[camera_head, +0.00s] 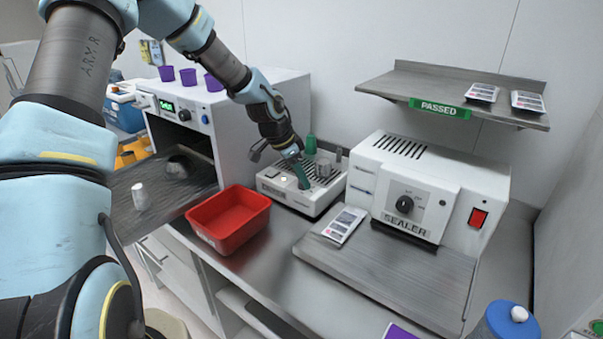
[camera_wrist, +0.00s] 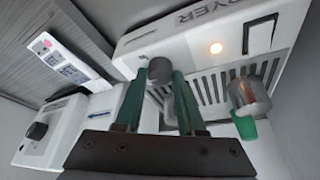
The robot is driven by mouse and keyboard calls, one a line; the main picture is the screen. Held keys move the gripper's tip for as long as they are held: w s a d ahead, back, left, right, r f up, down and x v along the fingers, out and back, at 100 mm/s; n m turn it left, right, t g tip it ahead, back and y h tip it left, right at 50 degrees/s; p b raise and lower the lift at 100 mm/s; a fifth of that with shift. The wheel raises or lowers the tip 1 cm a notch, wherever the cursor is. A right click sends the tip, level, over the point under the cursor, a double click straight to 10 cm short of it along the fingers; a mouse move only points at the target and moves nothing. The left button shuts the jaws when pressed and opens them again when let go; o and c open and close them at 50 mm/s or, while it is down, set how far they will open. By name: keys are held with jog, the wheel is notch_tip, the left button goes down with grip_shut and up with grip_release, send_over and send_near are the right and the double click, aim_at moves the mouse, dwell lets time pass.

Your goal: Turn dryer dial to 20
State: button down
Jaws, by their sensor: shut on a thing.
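The dryer (camera_head: 323,201) is a white box with a slotted top, on the counter between the red bin and the sealer. In the wrist view its face (camera_wrist: 185,45) carries the word DRYER and a lit round lamp (camera_wrist: 216,48). The grey dryer dial (camera_wrist: 160,68) sits between my green fingertips. My gripper (camera_wrist: 160,80) is shut on the dial, one finger on each side. In the head view my gripper (camera_head: 303,180) reaches down to the dryer top and hides the dial. I cannot read any dial scale or setting.
The white sealer (camera_head: 440,180) stands close on the right, with a pouch (camera_head: 345,224) before it. A red bin (camera_head: 228,219) is at the left front. A green item (camera_head: 311,145) and a metal cylinder (camera_head: 324,168) stand by the dryer. A shelf (camera_head: 450,92) hangs above.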

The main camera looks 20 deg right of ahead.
jog(key=shift+m, duration=0.3)
jog(key=c, duration=0.5)
grip_release()
jog(key=b+v, duration=0.2)
jog(key=v, duration=0.8)
jog(key=shift+w+r+b, duration=0.15)
jog(key=shift+r+b, duration=0.2)
jog(key=shift+b, duration=0.05)
jog(key=shift+a, duration=0.1)
jog(key=s+a+f+n+y, duration=0.1)
jog(key=s+a+n, duration=0.2)
jog(key=a+n, duration=0.3)
jog(key=s+a+f+n+t+y, duration=0.1)
jog(key=s+a+n, duration=0.3)
jog(key=a, duration=1.1)
jog(key=s+a+f+n+y, duration=0.1)
jog(key=s+a+n+y, duration=0.1)
jog(key=s+a+n, duration=0.2)
jog(key=a+n, duration=0.3)
jog(key=a, duration=0.4)
jog(key=shift+s+n+t, duration=0.25)
jog(key=shift+n+t, duration=0.05)
